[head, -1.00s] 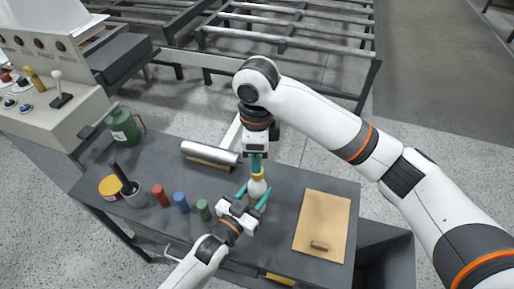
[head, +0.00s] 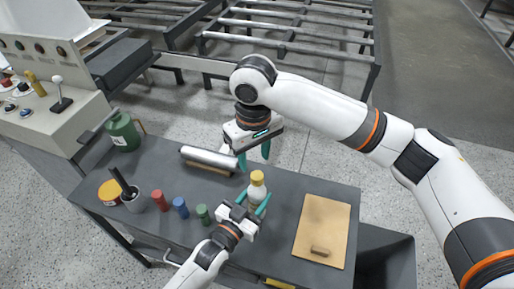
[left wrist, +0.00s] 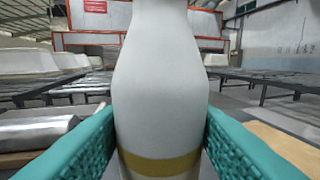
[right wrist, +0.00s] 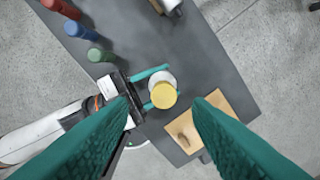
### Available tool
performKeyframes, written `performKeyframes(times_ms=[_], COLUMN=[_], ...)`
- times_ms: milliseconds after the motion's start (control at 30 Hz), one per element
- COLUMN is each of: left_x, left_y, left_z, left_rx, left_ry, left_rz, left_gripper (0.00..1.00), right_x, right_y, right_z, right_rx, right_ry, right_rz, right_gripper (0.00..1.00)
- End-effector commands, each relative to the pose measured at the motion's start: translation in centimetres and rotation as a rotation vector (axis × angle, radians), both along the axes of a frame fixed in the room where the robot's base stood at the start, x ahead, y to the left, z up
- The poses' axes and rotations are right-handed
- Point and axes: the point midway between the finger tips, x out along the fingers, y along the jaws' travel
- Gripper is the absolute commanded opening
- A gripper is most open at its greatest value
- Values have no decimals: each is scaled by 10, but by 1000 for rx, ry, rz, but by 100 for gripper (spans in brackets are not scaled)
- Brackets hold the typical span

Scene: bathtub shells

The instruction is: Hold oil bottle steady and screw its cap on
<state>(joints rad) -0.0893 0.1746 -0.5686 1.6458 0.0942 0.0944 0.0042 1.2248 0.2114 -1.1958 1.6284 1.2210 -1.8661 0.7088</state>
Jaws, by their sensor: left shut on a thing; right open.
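The white oil bottle (head: 255,195) stands upright on the grey bench. In the left wrist view the bottle (left wrist: 162,80) fills the middle, with a gold band low on its body. The yellow cap (head: 257,177) sits on top of the bottle; from above, in the right wrist view, the cap (right wrist: 163,95) appears as a round disc. Whether it is tight I cannot tell. My left gripper (head: 252,205) is shut around the bottle's body. My right gripper (head: 254,160) is open and empty above the cap, apart from it.
A steel roller (head: 209,158) lies behind the bottle. Red, blue and green cylinders (head: 180,207), a dark cup (head: 134,198), a yellow-lidded tin (head: 110,190) and a green can (head: 123,132) stand to the left. A tan board (head: 322,230) with a small block lies right.

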Motion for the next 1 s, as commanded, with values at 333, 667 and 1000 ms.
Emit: performKeyframes(times_ms=[333, 667, 1000], left_x=[0, 0, 0], left_y=[0, 0, 0], left_z=[0, 0, 0], left_rx=[0, 0, 0], left_ry=[0, 0, 0], left_rz=[0, 0, 0], left_gripper=[0, 0, 0], right_x=[0, 0, 0], right_y=[-1, -2, -4], right_z=[5, 9, 13], right_rx=[-12, -22, -27], right_ry=[-2, -2, 0], right_rz=[787, 1529, 2289], right_gripper=[45, 45, 45])
